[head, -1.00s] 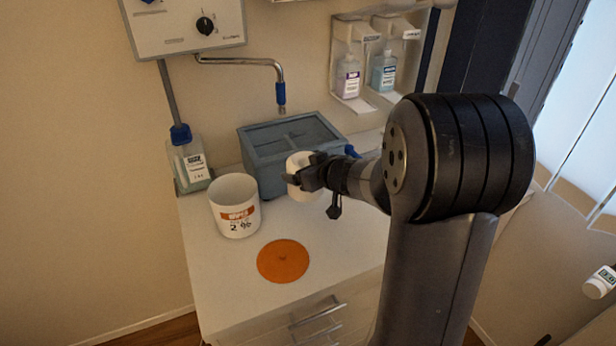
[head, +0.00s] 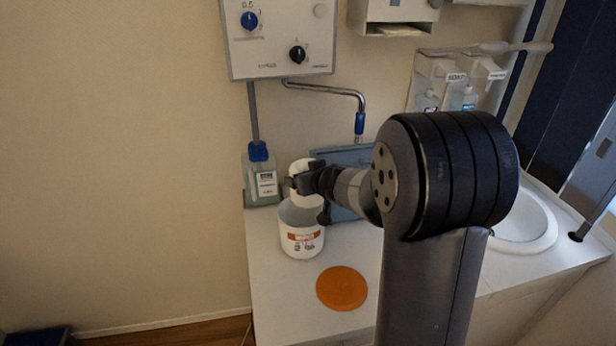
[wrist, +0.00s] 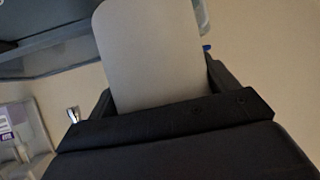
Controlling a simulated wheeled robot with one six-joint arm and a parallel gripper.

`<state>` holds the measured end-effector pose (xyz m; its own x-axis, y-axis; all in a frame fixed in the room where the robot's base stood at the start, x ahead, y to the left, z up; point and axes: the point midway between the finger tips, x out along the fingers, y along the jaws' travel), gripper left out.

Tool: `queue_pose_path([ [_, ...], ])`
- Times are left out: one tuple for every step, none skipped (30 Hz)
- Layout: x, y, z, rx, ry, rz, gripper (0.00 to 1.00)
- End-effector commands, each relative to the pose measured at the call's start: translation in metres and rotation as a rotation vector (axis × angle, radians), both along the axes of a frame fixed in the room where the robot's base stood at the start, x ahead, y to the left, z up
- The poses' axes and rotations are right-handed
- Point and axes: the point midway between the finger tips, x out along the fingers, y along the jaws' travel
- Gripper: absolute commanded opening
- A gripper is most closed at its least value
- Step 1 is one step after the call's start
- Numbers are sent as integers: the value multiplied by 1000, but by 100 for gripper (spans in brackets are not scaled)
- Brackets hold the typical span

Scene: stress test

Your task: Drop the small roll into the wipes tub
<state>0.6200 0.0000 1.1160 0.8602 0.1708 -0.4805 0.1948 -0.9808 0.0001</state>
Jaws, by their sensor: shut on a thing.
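The small white roll (head: 301,167) is held in my gripper (head: 303,182), which is shut on it. In the wrist view the roll (wrist: 150,55) fills the space between the dark fingers (wrist: 160,95). The wipes tub (head: 302,240) is a white open tub with an orange label, upright on the counter. In the head view the roll and gripper overlap the tub's back rim and appear above it. The gripper hides part of the tub's opening, and I cannot tell exactly how high the roll is. The orange lid (head: 342,288) lies flat on the counter in front of the tub.
A blue-grey box (head: 345,157) stands behind my gripper. A labelled bottle (head: 264,184) stands behind the tub at left, below a wall panel (head: 278,50) with a bent metal pipe. A sink (head: 524,222) is at right. The counter (head: 283,300) around the lid is clear.

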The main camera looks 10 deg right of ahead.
Motion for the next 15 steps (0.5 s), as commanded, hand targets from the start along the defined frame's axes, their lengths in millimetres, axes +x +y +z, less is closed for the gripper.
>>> queue_pose_path([
  [0,0,-11,0,-2,0,53],
  [0,0,-14,0,-2,0,53],
  [0,0,-18,0,-2,0,53],
  [0,0,-21,0,-2,0,53],
  [0,0,-24,0,-2,0,53],
  [0,0,-28,0,-2,0,53],
  [0,0,-31,0,-2,0,53],
  [0,0,-33,0,-2,0,53],
  [0,0,-35,0,-2,0,53],
  [0,0,-36,0,-2,0,53],
  [0,0,-37,0,-2,0,53],
  [0,0,-38,0,-2,0,53],
  [0,0,-39,0,-2,0,53],
  [0,0,-39,0,-2,0,53],
  [0,0,-39,0,-2,0,53],
])
